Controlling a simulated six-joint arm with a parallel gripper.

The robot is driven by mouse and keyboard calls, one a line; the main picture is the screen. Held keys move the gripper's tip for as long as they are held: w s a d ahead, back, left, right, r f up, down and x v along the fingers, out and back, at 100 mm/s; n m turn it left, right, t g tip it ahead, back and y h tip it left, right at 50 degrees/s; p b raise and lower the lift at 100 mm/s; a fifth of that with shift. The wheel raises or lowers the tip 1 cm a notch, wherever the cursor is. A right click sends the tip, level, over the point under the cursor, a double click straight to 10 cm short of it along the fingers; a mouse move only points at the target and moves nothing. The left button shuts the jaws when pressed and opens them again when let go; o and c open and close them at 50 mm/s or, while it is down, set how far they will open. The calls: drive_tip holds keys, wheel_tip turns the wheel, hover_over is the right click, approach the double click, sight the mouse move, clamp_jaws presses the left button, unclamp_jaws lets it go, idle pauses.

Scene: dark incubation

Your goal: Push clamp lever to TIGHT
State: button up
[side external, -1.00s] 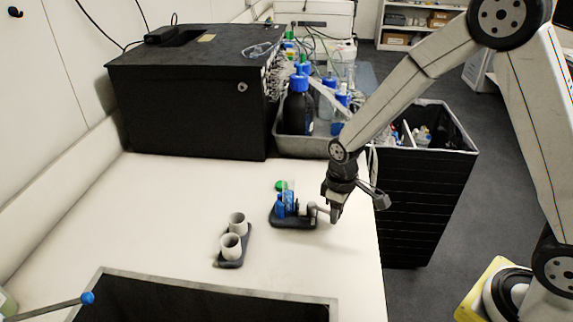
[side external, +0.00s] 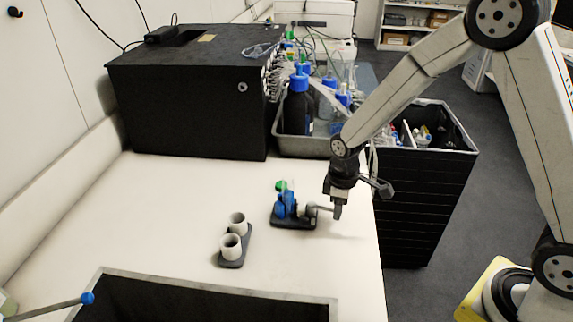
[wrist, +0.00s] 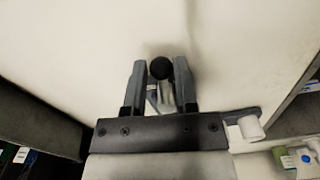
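The clamp (side external: 293,222) is a small dark base on the white bench, carrying blue parts and a green-topped piece. Its grey lever (side external: 320,208) sticks out to the right toward my gripper (side external: 338,214). My gripper points down at the lever's outer end, low over the bench. In the wrist view my two fingers (wrist: 160,66) are spread, with a round black knob (wrist: 160,68) between their tips. Small gaps seem to show beside the knob; contact is unclear. Most of the clamp is hidden in the wrist view. No TIGHT marking is readable.
A dark holder with two white cups (side external: 231,246) stands left of the clamp. A black box (side external: 190,110) and a grey tray of bottles (side external: 290,148) stand behind. The bench's right edge is close to my gripper.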

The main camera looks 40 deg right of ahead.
drive_tip(key=shift+w+d+n, duration=0.25)
drive_tip(key=shift+n, duration=0.35)
drive_tip(key=shift+w+d+n, duration=0.2)
drive_tip(key=shift+d+n, duration=0.05)
drive_tip(key=shift+n, duration=0.35)
drive_tip(key=shift+w+d+n, duration=0.4)
drive_tip(key=shift+w+n, duration=0.1)
drive_tip(key=shift+n, duration=0.6)
drive_tip(key=shift+w, duration=0.1)
drive_tip(key=shift+w+d+n, duration=0.15)
drive_tip(key=shift+w+n, duration=0.1)
drive_tip(key=shift+n, duration=0.4)
drive_tip(key=shift+w+d+n, duration=0.1)
drive_tip(key=shift+w+n, duration=0.15)
drive_tip(key=shift+n, duration=0.4)
drive_tip(key=shift+w+d+n, duration=0.2)
drive_tip(key=shift+w+n, duration=0.45)
drive_tip(key=shift+n, duration=0.55)
